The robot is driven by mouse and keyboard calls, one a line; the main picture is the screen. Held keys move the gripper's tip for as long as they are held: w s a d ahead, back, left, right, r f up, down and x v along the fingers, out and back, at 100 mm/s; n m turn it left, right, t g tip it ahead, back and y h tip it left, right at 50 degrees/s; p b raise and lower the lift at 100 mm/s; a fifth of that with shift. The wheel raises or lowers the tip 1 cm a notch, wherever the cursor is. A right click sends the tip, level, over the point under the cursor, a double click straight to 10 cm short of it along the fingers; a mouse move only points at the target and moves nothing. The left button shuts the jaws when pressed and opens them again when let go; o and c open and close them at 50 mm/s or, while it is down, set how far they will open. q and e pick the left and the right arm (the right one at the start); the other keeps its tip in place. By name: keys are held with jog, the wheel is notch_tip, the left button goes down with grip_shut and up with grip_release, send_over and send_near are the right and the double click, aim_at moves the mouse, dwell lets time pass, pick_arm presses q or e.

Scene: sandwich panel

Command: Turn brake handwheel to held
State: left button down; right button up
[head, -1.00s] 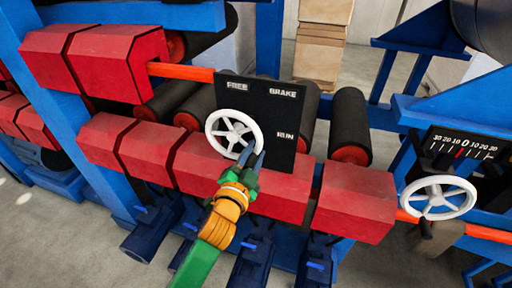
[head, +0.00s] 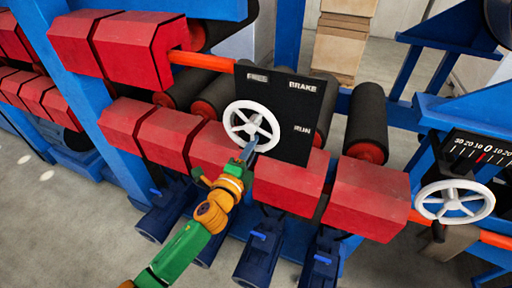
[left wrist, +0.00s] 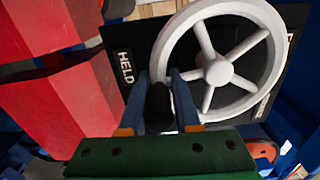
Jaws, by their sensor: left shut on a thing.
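The white five-spoke brake handwheel (head: 251,126) is mounted on a black panel (head: 312,90) with the words FREE, BRAKE and RUN showing in the head view. In the left wrist view the handwheel (left wrist: 218,70) fills the upper right, and the word HELD (left wrist: 125,67) shows left of it on the panel. My left gripper (head: 248,152) is at the wheel's lower rim. Its fingers (left wrist: 160,100) are shut on a dark knob (left wrist: 159,104) by the wheel's rim. HELD is not readable in the head view. My right gripper is not in view.
A second white handwheel (head: 454,202) with a number scale (head: 484,152) stands at the right. Red blocks (head: 290,183) lie below and left of the panel. Black rollers (head: 367,120) and blue frame beams (head: 95,110) surround it. Grey floor is open at the lower left.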

pick_arm(q)
jog(key=shift+a+f+m, duration=0.25)
jog(key=shift+m, duration=0.45)
jog(key=shift+f, duration=0.1)
jog(key=c, duration=0.7)
grip_release()
jog(key=shift+r, duration=0.2)
jog(key=v, duration=0.7)
